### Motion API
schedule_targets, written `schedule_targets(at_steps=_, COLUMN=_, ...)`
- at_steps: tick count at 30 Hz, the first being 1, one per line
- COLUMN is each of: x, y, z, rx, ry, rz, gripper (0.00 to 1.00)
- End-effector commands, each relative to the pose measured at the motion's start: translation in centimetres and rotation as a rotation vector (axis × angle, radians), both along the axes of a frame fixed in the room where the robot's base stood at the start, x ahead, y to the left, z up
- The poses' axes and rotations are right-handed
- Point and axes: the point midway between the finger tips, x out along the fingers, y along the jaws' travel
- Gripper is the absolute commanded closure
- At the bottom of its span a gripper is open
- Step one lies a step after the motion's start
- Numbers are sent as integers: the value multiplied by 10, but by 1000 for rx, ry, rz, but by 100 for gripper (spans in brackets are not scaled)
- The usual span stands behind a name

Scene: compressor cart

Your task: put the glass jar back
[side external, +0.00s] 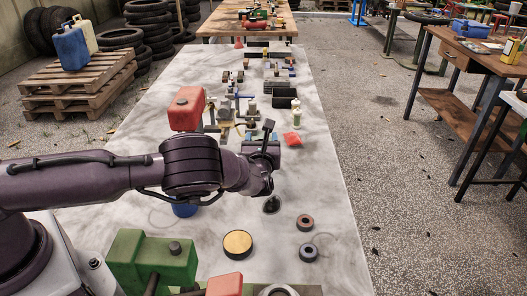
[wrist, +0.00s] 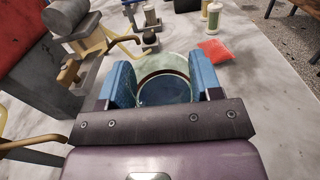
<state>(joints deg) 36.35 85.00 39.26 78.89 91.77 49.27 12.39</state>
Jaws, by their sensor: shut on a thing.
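The glass jar (wrist: 163,84) is round with a pale greenish rim and a dark, see-through inside. In the wrist view it sits between the two blue fingers of my gripper (wrist: 165,86), which is shut on it from both sides. My wrist hides most of the fingers there. I cannot tell whether the jar touches the table.
A red-topped compressor part (side external: 186,108) stands left of my wrist. The table's right strip is clear.

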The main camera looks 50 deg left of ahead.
Motion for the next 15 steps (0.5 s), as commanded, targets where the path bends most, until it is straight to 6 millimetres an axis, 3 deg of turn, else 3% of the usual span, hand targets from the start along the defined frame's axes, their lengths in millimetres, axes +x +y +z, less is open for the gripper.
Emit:
schedule_targets(at_steps=5, x=7, y=1, z=-9, rx=0, ry=0, rz=0, gripper=73)
schedule_targets(at_steps=10, x=8, y=1, z=-33, rx=1, ry=1, rz=1, gripper=73)
schedule_targets(at_steps=15, x=8, y=0, z=-40, rx=0, ry=0, rz=0, gripper=73)
